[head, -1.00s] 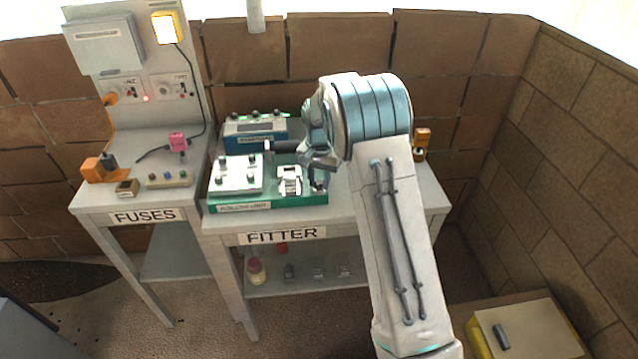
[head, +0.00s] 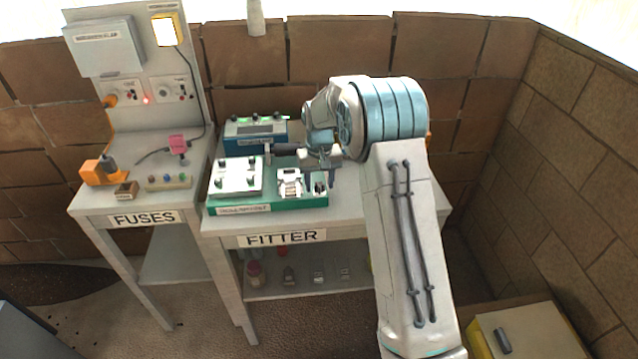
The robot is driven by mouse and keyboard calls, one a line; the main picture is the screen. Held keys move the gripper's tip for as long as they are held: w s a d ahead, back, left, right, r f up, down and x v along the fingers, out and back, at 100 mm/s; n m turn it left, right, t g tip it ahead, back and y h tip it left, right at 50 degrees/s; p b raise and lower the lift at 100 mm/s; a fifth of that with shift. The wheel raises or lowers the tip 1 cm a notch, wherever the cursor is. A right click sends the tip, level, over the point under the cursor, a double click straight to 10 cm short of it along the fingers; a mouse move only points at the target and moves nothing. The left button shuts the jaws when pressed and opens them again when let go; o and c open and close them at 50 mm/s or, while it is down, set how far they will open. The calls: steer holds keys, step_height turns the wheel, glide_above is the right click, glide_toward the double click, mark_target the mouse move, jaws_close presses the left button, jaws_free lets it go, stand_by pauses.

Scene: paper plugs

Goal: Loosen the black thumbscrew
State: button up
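A green-based unit (head: 290,202) sits on the table labelled FITTER. Its left part is a white plate (head: 237,178) with several dark knobs at its corners. A white slotted block (head: 290,183) is to the right of the plate. A small dark knob (head: 319,188), which may be the black thumbscrew, stands at the unit's right end; the view is too small to be sure. My gripper (head: 326,174) is above and just behind this knob, appearing apart from it. Its fingers are small and partly merged with dark parts behind, so their opening is unclear.
A blue box with knobs (head: 255,132) stands behind the unit. A black-handled tool with a grey head (head: 285,150) is close left of my gripper. The FUSES table (head: 95,203) is at left. The FITTER tabletop's right is partly hidden by my arm.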

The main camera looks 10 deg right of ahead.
mark_target(319, 184)
stand_by(0.6)
steer(key=shift+r+p, duration=1.2)
steer(key=shift+r, duration=0.8)
steer(key=m, duration=1.1)
steer(key=shift+m, duration=0.4)
steer(key=shift+f, duration=0.15)
